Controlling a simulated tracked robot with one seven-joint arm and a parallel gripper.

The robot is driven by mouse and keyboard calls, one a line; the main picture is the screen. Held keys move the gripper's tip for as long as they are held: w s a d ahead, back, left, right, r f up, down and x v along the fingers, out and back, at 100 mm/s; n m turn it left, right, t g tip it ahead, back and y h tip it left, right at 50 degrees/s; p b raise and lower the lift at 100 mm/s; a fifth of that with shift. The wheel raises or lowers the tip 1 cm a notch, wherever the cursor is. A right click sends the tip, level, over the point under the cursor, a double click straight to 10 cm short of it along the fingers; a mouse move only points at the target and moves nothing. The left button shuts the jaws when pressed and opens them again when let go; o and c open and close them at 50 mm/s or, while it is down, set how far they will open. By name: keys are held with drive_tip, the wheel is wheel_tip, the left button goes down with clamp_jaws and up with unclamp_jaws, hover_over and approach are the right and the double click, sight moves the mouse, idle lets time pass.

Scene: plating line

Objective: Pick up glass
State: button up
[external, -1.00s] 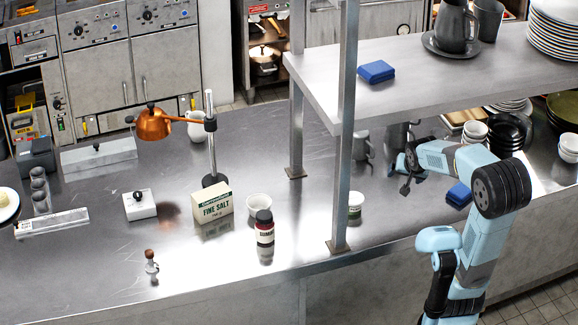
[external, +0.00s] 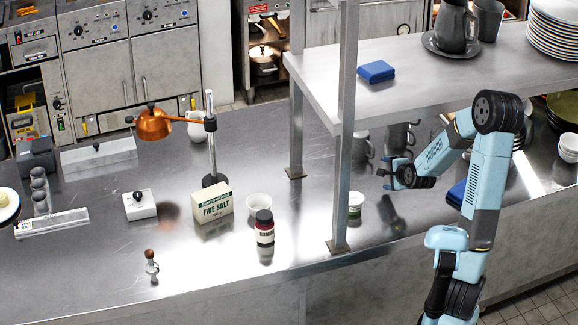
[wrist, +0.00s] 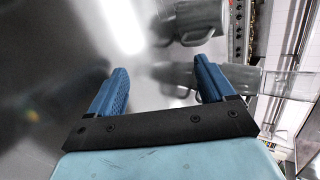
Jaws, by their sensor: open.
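My gripper (external: 384,178) is open and empty above the counter, under the raised shelf; its two blue fingers (wrist: 160,70) show apart in the wrist view. A grey, partly see-through vessel (wrist: 240,78) lies across the wrist view behind the right finger; I cannot tell for sure that it is a glass. A grey mug (wrist: 195,20) with a handle is above it in that view. In the external view, two grey mugs (external: 362,148) (external: 401,137) stand just beyond my gripper. Small clear glasses (external: 40,195) stand at the far left, well away from it.
A metal shelf post (external: 343,150) stands left of my gripper, and the shelf (external: 430,75) is above. A blue cloth (external: 457,193), black bowls and white bowls (external: 568,145) are to the right. Bare counter lies below the gripper.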

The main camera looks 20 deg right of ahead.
sight(438, 134)
drive_tip(key=w+d+m+t, duration=0.1)
drive_tip(key=m, duration=0.1)
drive_tip(key=w+d+f+m+t, duration=0.1)
drive_tip(key=m, duration=0.2)
drive_tip(key=shift+w+d, duration=0.25)
drive_tip(key=shift+d, duration=0.15)
drive_tip(key=d+m, duration=0.1)
drive_tip(key=d+m+t, duration=0.1)
drive_tip(key=m, duration=0.1)
drive_tip(key=w+d+m+h, duration=0.1)
drive_tip(key=d, duration=0.1)
drive_tip(key=shift+m+t, duration=0.4)
drive_tip(key=s+d+m+h, duration=0.1)
drive_tip(key=d+m+h, duration=0.1)
drive_tip(key=d+m, duration=0.2)
drive_tip(key=s+d+m+h, duration=0.1)
drive_tip(key=d+m+h, duration=0.2)
drive_tip(key=d+m, duration=0.1)
drive_tip(key=s+d+r+m+t+h, duration=0.1)
drive_tip(key=d+m+h, duration=0.1)
drive_tip(key=d+m, duration=0.3)
drive_tip(key=shift+s+d+h, duration=0.1)
drive_tip(key=shift+h, duration=0.3)
drive_tip(key=x, duration=1.3)
drive_tip(key=shift+w+d+r, duration=0.15)
drive_tip(key=shift+w+r, duration=0.05)
drive_tip(key=shift+w, duration=0.1)
drive_tip(key=shift+c, duration=0.4)
drive_tip(key=c, duration=0.8)
